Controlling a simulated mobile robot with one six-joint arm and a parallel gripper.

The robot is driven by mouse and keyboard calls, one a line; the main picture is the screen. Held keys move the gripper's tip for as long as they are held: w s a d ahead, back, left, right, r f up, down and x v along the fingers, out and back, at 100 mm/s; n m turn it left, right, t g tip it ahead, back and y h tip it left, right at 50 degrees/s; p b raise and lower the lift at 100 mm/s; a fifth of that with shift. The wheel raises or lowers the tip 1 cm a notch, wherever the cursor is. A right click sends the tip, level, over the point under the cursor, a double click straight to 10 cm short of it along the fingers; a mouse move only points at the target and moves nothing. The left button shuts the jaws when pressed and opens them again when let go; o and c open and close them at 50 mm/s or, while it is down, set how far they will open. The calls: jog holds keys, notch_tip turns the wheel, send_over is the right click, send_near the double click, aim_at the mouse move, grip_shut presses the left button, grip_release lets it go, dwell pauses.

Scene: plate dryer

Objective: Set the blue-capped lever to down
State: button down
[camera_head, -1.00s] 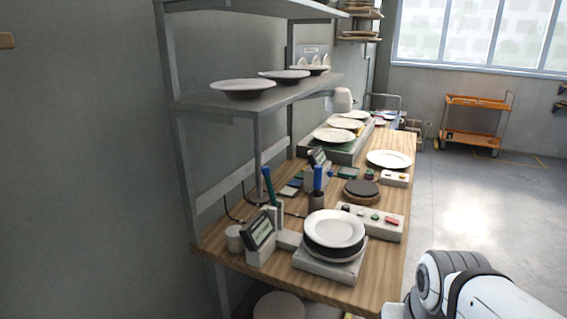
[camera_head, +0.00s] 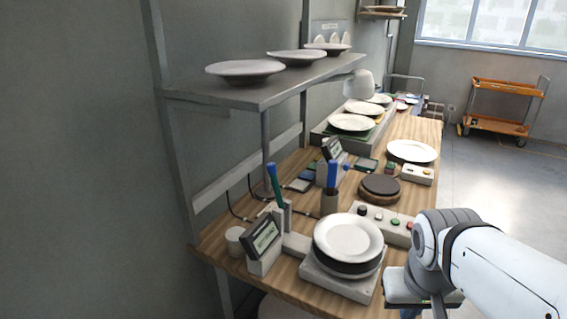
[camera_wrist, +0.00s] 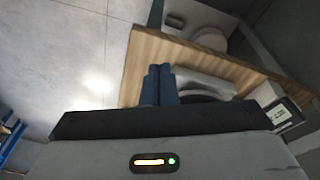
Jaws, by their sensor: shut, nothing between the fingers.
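The wrist view shows my gripper (camera_wrist: 160,70) with its two blue fingers together and nothing between them. In the head view the gripper's blue part (camera_head: 408,313) shows at the bottom edge, right of the bench's front corner. Several blue-topped parts stand on the bench. A teal, blue-tipped upright handle (camera_head: 275,183) rises behind the front display unit (camera_head: 263,241). A thicker blue top (camera_head: 331,176) stands in a dark holder (camera_head: 329,203). A small blue knob (camera_head: 347,168) sits beside the rear display unit (camera_head: 331,150). I cannot tell which is the lever. My gripper is apart from them all.
A plate stack (camera_head: 348,238) on a grey base (camera_head: 338,284) stands at the bench's front, between my gripper and the handles. A button box (camera_head: 371,213) and a round dark disc (camera_head: 380,187) lie behind. A shelf (camera_head: 260,92) overhangs the left side. Open floor lies right.

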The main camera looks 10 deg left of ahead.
jog(key=w+a+r+n+t+h, duration=0.15)
jog(key=w+a+n+h, duration=0.25)
jog(key=w+a, duration=0.5)
jog(key=w+a+r+n+t+h, duration=0.15)
jog(key=w+a+n+h, duration=0.35)
jog(key=w, duration=0.8)
jog(key=w+a+n+t+h, duration=0.25)
jog(key=a+t, duration=0.75)
jog(key=a, duration=2.1)
jog(key=r+p, duration=0.1)
jog(key=p, duration=0.3)
send_over(277, 189)
jog(key=s+a, duration=0.1)
jog(key=a, duration=0.5)
jog(key=shift+d+n+y, duration=0.15)
jog(key=shift+n+y, duration=0.2)
